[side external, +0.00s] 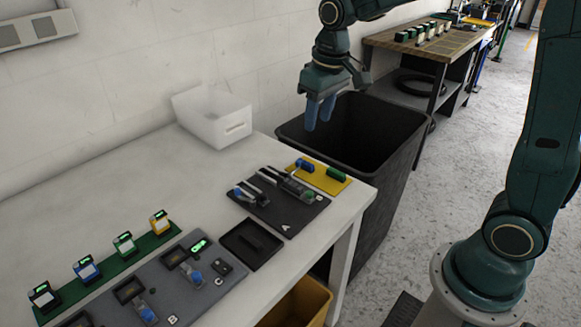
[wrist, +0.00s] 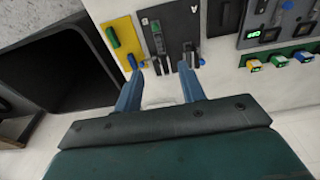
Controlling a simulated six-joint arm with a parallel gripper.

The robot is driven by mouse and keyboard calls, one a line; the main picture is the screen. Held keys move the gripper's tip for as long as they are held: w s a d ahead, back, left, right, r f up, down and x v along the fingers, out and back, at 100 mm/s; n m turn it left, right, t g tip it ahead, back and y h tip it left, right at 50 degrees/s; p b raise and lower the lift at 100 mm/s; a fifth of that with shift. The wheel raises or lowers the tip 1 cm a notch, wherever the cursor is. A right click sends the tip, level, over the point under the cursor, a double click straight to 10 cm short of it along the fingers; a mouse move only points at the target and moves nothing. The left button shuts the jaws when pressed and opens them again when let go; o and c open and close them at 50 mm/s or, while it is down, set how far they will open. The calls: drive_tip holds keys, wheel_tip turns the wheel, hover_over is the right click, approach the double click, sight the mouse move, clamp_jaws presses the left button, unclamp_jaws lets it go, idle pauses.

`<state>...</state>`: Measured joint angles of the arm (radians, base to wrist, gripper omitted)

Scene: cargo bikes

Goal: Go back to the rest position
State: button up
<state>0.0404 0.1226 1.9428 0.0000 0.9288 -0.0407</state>
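The table (side external: 340,215) with the mats lies to the left of the gripper in the side view, and the fingers touch nothing there.
A dark mat (side external: 290,222) marked A and a yellow mat (side external: 330,184) with a blue and a green piece lie near the table's edge. A white bin (side external: 213,117), a black tray (side external: 250,243) and a grey board (side external: 165,300) share the table. A workbench (side external: 430,48) stands behind.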

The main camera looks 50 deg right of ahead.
drive_tip(key=s+r+t, duration=0.2)
drive_tip(key=s, duration=0.8)
drive_tip(key=s+a+r+t, duration=0.1)
drive_tip(key=s+r+t, duration=0.1)
drive_tip(key=s, duration=0.9)
drive_tip(key=shift+s+a+r, duration=0.2)
drive_tip(key=shift+a+r, duration=0.05)
drive_tip(key=shift+a, duration=0.05)
